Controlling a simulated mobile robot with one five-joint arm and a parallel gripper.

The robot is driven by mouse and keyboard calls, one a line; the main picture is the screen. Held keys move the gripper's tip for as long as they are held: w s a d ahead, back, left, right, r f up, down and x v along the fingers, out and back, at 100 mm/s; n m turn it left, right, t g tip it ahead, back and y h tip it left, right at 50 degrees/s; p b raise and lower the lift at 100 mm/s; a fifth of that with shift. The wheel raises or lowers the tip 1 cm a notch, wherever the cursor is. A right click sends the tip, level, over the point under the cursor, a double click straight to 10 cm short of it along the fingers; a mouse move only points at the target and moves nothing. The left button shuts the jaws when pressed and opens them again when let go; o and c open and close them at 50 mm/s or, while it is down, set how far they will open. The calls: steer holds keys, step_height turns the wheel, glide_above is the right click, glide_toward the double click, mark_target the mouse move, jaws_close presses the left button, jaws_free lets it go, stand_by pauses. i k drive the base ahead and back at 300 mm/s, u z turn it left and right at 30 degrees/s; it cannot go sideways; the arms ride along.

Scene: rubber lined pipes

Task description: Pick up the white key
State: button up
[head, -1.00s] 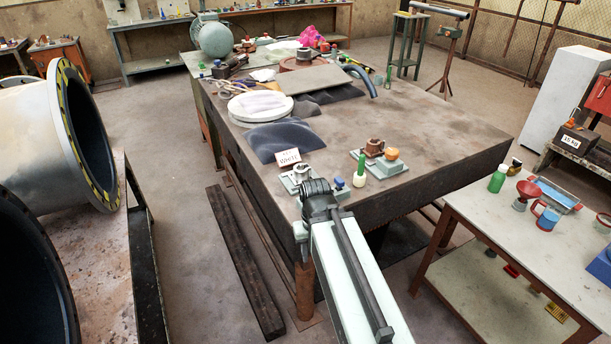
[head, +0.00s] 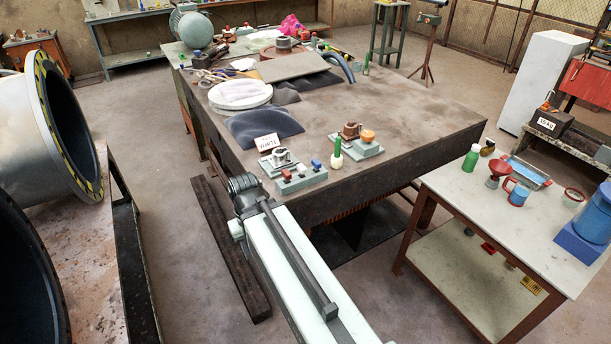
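I cannot make out a white key for certain. A white card (head: 266,144) reading "WHITE" stands on the near left part of the big workbench (head: 410,112). In front of it is a grey block with a metal clamp (head: 281,158). Nearer the bench edge, a grey-green holder (head: 300,181) bears small red, pale and blue pieces; the pale piece (head: 302,170) sits between the other two. My arm reaches up from the bottom, its dark far joint just left of the bench's near edge. My gripper's fingers do not show.
A green-and-white bottle (head: 336,155) and a second block with brown and orange parts (head: 355,140) stand right of the holder. A white side table (head: 510,220) is at right. Large pipes (head: 50,130) stand at left. The bench's right half is clear.

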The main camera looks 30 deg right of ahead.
mark_target(300, 167)
steer(key=k, duration=1.05)
steer(key=z, duration=0.5)
steer(key=i, duration=1)
steer(key=u, duration=0.05)
